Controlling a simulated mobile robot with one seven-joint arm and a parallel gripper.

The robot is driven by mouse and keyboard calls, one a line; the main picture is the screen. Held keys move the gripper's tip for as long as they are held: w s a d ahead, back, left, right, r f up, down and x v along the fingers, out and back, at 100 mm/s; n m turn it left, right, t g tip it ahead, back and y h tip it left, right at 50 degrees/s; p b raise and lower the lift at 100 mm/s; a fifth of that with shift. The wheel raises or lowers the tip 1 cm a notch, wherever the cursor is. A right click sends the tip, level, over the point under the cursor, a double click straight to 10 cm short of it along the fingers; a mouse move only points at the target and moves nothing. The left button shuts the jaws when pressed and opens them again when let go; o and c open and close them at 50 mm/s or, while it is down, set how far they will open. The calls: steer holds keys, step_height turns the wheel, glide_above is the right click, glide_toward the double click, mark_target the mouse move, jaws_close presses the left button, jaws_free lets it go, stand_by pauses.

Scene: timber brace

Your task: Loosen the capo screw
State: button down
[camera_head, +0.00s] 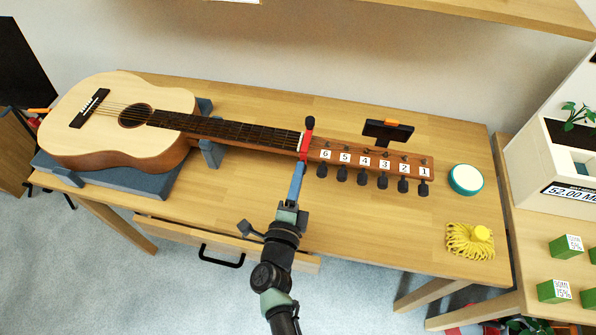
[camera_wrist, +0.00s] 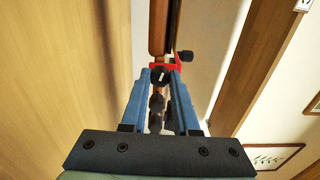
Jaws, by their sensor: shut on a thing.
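The guitar (camera_head: 118,115) lies face up on its stand, its neck pointing right to a headstock with number tags. A red capo (camera_head: 305,143) is clamped across the neck near the headstock. It also shows in the wrist view (camera_wrist: 176,67). A black knob (camera_head: 310,121) stands at its far end. My gripper (camera_head: 298,166) reaches the capo's near end from the front. In the wrist view, its blue fingertips (camera_wrist: 161,77) are shut on a dark round knob, apparently the capo screw (camera_wrist: 159,74). The fingers partly hide this knob.
Several black tuning pegs (camera_head: 382,181) stick out right of my gripper. A clip-on black device (camera_head: 388,131) stands behind the headstock. A drawer (camera_head: 222,243) is partly open below the table front.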

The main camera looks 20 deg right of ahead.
steer(key=shift+n+p, duration=1.7)
steer(key=shift+n, duration=2.9)
steer(key=c, duration=0.9)
jaws_free()
steer(key=p+v, duration=0.1)
steer(key=v, duration=1.2)
steer(key=shift+w, duration=0.1)
